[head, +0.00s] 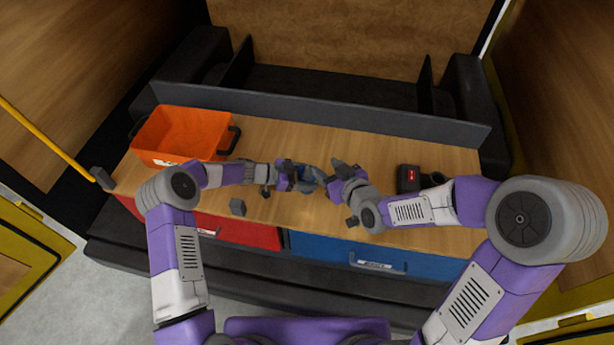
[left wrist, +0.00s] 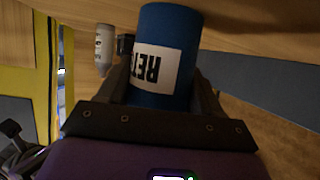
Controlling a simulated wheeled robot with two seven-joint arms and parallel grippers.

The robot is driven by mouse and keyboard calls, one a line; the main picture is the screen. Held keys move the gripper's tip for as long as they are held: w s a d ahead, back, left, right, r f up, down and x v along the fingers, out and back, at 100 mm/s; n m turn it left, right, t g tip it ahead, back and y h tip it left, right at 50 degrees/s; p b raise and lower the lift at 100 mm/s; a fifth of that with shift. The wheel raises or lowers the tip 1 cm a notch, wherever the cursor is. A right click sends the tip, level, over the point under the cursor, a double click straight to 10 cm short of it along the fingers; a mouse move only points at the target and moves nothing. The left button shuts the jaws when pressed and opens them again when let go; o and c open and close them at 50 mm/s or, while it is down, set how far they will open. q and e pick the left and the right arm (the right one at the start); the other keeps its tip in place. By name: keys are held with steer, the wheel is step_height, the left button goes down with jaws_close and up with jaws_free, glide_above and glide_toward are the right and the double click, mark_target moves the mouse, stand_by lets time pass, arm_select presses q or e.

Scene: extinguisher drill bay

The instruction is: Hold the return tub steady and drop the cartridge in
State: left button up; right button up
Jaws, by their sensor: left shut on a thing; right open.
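The blue return tub (left wrist: 163,50), with a white label of black letters, fills the space between the fingers of my left gripper (left wrist: 160,95). That gripper is shut on it. In the head view the tub (head: 309,174) is a small blue patch near the bench middle, partly covered by my left gripper (head: 303,181). A small whitish cartridge (left wrist: 104,46) with dark marking shows beside the tub in the left wrist view; I cannot make it out in the head view. My right gripper (head: 333,178) is open, close to the tub's right side.
An orange crate (head: 185,132) stands at the bench's left. A small grey block (head: 237,207) lies near the front edge. A black box with a red mark (head: 408,178) stands at right. A dark rail (head: 330,117) bounds the back. Red (head: 240,232) and blue drawers (head: 400,262) are below.

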arm_select(q)
steer(key=o, duration=1.2)
steer(key=v, duration=0.7)
steer(key=shift+a+r, duration=0.15)
steer(key=shift+a, duration=0.05)
